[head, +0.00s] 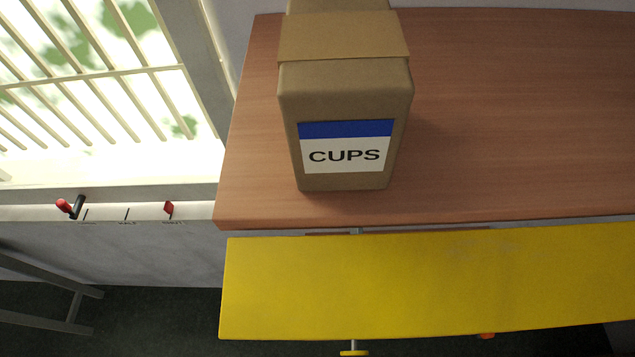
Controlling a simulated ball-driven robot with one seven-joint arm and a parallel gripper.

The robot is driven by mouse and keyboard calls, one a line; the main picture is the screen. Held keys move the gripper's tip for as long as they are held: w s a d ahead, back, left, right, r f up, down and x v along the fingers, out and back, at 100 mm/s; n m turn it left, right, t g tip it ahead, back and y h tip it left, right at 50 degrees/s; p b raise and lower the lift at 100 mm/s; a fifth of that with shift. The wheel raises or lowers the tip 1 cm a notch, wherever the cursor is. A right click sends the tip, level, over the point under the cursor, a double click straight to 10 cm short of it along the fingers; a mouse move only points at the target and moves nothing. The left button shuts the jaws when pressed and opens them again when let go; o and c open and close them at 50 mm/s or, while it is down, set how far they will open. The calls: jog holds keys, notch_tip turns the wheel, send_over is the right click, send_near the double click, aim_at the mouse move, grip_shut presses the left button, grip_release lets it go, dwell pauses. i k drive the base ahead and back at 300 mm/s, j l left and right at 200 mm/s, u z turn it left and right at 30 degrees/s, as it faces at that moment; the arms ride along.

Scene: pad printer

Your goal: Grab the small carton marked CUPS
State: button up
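The small brown carton marked CUPS (345,100) stands upright on the wooden tabletop (520,110), near its left end and close to the front edge. Its front face carries a white label with a blue band and the word CUPS. A tan band or flap lies across its top, and its far end is cut off by the top of the picture. My gripper is not in view, so its state does not show.
A yellow panel (430,285) spans the front below the tabletop edge. A barred window (90,80) is on the left, with a sill holding small red-tipped items (70,207). The tabletop right of the carton is clear. A grey frame (75,305) stands at lower left.

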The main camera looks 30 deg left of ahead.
aim_at(347, 89)
jog(key=i+j, duration=0.3)
jog(key=i, duration=0.2)
jog(key=i+j, duration=0.3)
jog(key=i, duration=0.2)
